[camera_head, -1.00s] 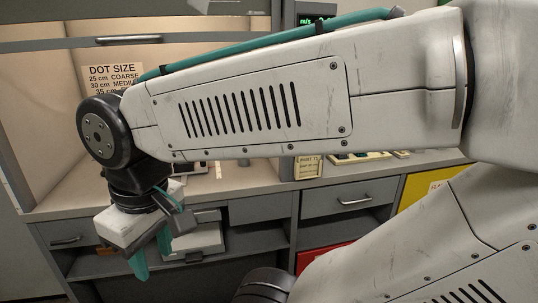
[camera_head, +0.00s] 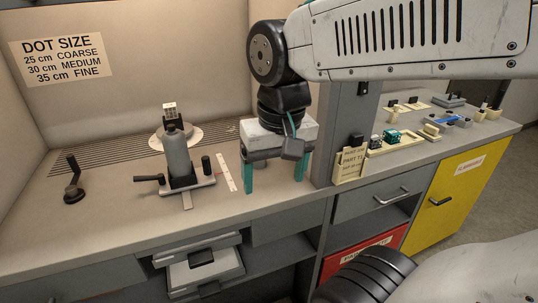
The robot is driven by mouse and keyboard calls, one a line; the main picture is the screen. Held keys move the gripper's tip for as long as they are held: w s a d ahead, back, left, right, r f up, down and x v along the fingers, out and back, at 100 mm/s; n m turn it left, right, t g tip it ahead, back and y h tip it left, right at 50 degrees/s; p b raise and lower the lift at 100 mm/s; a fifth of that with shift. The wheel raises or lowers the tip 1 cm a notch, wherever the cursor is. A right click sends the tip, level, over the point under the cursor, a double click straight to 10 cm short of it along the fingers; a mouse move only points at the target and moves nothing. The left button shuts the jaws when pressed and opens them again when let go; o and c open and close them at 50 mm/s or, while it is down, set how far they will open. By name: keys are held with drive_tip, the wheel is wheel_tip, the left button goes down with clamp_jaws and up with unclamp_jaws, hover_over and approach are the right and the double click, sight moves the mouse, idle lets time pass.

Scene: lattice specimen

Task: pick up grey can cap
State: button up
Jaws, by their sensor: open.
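A grey can (camera_head: 178,155) stands upright in a dark holder on the bench, left of the middle of the head view. Its narrower grey top looks like the grey can cap (camera_head: 173,127); I cannot tell where the cap ends and the can begins. My gripper (camera_head: 274,184) is open and points down, its two teal fingers well apart with nothing seen between them. It is to the right of the can, clear of it, near the bench's front edge.
The can's holder (camera_head: 190,184) has a black side handle. A white disc (camera_head: 190,135) lies behind the can, and a black crank (camera_head: 73,182) stands at left. A paper strip (camera_head: 228,172) lies between holder and gripper. A sign (camera_head: 352,163) and parts trays (camera_head: 392,143) are at right.

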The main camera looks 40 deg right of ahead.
drive_tip(key=w+d+f+m, duration=0.1)
drive_tip(key=w+d+m, duration=0.3)
drive_tip(key=w+m, duration=0.45)
drive_tip(key=w+d+f+m, duration=0.1)
drive_tip(key=w+d+m, duration=0.45)
drive_tip(key=w, duration=0.55)
drive_tip(key=w+d+f+m, duration=0.2)
drive_tip(key=w+f+m, duration=0.1)
drive_tip(key=w+d+f+m, duration=0.3)
drive_tip(key=w+m, duration=0.1)
drive_tip(key=w+d+f+m+g, duration=0.1)
drive_tip(key=w+d+f+m, duration=0.2)
drive_tip(key=shift+w+d+f, duration=0.15)
drive_tip(key=shift+w+f, duration=0.05)
drive_tip(key=shift+f, duration=0.1)
drive_tip(key=shift+w+d+f+m, duration=0.1)
drive_tip(key=shift+f+m, duration=0.2)
drive_tip(key=shift+f, duration=0.6)
drive_tip(key=f, duration=0.6)
drive_tip(key=shift+w+d, duration=0.2)
drive_tip(key=shift+w, duration=0.1)
drive_tip(key=c, duration=1.1)
drive_tip(key=shift+r, duration=0.15)
